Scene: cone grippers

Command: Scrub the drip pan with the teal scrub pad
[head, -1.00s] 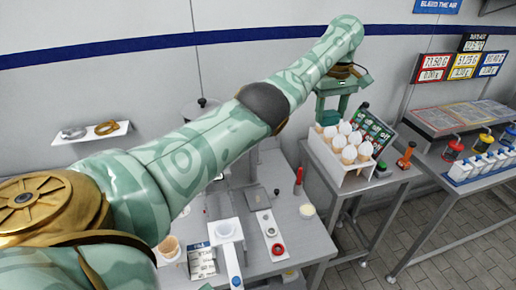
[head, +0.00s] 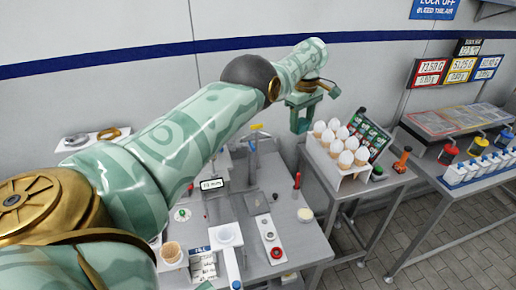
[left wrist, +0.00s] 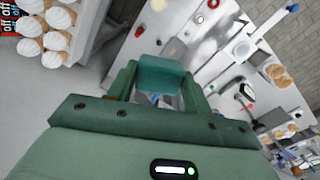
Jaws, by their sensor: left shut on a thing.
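My left gripper (head: 303,118) is above and beyond the steel table, left of the cone rack in the head view. In the left wrist view, my left gripper (left wrist: 160,92) is shut on the teal scrub pad (left wrist: 160,75), which sits between its two green fingers. In the head view the pad cannot be told apart from the gripper. A dark grey square plate (head: 256,202) lies flat on the table and may be the drip pan; I cannot tell for sure. The pad is apart from it. My right gripper is not in view.
A white rack of white-topped cones (head: 342,150) stands on a side table, close right of the gripper.

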